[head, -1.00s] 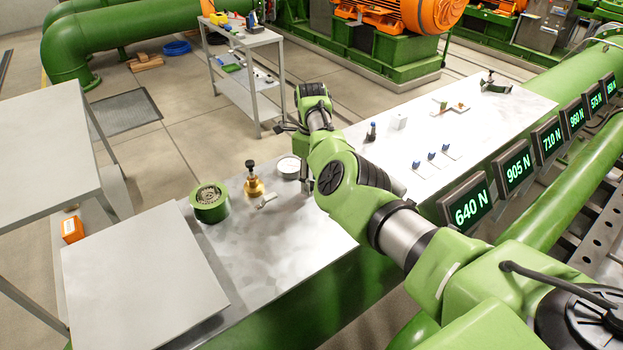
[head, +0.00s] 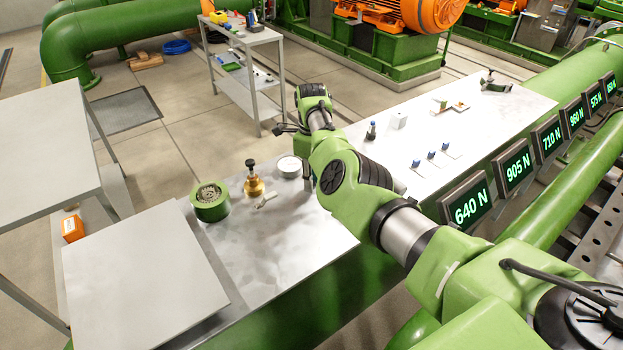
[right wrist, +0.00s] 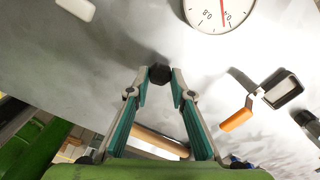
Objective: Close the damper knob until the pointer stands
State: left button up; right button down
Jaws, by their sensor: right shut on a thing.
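In the right wrist view my right gripper (right wrist: 160,82) has its two fingers closed in at the tips on a small black knob (right wrist: 160,72), which I take to be the damper knob. No pointer on the knob can be made out. A round white gauge (right wrist: 205,8) with a red needle is partly cut off at the top; the needle lies between marks that look like 0.6 and 0.8, upside down. In the head view the gauge (head: 289,166) lies on the near table, and my right arm hides the fingertips and the knob. My left gripper is not in view.
A brass fitting with a black top (head: 254,184) and a green round housing (head: 210,202) stand left of the gauge. An orange-handled tool (right wrist: 237,120) lies right of the knob. Displays, the nearest reading 640 N (head: 467,207), line the right edge.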

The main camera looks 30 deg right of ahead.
jog(key=n, duration=0.5)
jog(key=shift+p, duration=0.35)
jog(key=shift+w+n, duration=0.15)
jog(key=shift+n, duration=2.15)
jog(key=c, duration=1.8)
grip_release()
notch_tip(320, 180, up, 12)
